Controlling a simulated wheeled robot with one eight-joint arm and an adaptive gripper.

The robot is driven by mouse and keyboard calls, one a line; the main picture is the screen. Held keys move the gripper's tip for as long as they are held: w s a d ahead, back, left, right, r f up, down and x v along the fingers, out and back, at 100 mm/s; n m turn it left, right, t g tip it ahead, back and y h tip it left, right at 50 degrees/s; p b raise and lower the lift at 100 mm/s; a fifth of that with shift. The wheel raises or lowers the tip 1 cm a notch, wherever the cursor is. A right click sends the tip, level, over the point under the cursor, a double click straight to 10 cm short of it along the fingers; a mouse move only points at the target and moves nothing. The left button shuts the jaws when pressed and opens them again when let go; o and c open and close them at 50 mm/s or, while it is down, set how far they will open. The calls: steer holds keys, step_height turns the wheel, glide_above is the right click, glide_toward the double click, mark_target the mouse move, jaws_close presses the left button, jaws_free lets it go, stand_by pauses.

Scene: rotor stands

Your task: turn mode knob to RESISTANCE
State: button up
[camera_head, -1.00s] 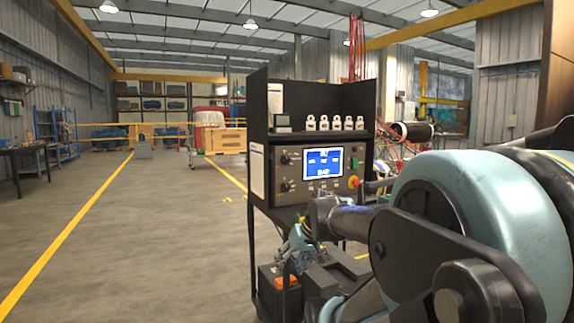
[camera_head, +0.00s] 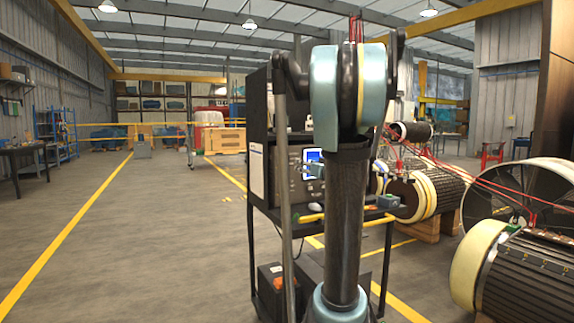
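The test console (camera_head: 294,190) stands on a black cart ahead, with its lit blue screen (camera_head: 312,155) partly showing. My raised arm stands in front and covers most of the panel's right side and part of its left. The mode knob cannot be made out; its setting cannot be read. A small grey-teal part in front of the panel, just below the screen, may be the end of my gripper (camera_head: 315,171). Its fingers are too small and too covered to tell open from shut, or whether it touches the panel.
The black cart's shelf (camera_head: 379,216) carries small items at its right end. Large rotors (camera_head: 432,191) on wooden stands with red cables are to the right, one close at the lower right (camera_head: 521,275). The floor (camera_head: 130,245) to the left is open.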

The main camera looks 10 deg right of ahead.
mark_target(286, 160)
steer(key=x, duration=1.7)
steer(key=shift+w, duration=0.2)
steer(key=c, duration=1.1)
